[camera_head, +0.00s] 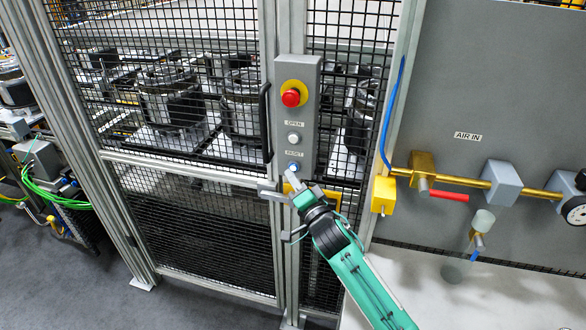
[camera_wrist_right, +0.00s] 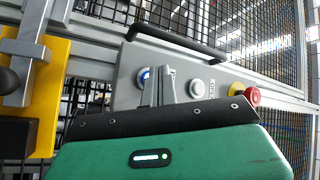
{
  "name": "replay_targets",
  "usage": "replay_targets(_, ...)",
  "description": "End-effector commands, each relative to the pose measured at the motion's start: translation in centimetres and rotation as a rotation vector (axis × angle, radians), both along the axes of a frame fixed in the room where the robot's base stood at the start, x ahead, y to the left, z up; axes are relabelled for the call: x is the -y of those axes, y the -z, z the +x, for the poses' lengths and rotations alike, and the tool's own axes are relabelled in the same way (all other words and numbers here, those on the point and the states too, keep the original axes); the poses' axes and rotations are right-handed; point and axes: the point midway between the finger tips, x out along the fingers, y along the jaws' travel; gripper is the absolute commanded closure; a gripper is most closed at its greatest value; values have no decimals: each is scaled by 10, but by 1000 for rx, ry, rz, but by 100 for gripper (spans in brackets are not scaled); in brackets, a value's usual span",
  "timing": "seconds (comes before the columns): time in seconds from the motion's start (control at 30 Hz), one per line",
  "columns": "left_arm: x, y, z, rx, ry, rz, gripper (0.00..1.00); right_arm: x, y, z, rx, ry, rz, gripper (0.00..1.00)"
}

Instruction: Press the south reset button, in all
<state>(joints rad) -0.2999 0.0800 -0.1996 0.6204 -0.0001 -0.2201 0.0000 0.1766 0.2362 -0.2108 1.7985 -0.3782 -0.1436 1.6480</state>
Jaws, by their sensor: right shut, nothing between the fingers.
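The blue RESET button (camera_head: 294,167) is the lowest control on a grey panel (camera_head: 309,72) on the fence post. It also shows in the wrist view as a blue button (camera_wrist_right: 145,76), partly hidden behind my fingers. My right gripper (camera_head: 292,182) is shut and empty, its fingertips just below and in front of the blue button. In the wrist view the shut fingers (camera_wrist_right: 165,84) point at the panel beside the blue button. I cannot tell whether they touch it. My left gripper is not in view.
A white OPEN button (camera_head: 294,138) and a red emergency stop (camera_head: 291,98) sit above on the panel. A black door handle (camera_head: 265,122) is at its left. A yellow bracket (camera_head: 328,198) and a brass air pipe (camera_head: 455,180) are at the right.

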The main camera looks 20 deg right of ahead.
Motion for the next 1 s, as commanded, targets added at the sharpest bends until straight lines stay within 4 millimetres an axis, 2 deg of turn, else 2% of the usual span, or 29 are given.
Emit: replay_targets(1.0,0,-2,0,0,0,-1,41,5,-1,7,0,0,1,100)
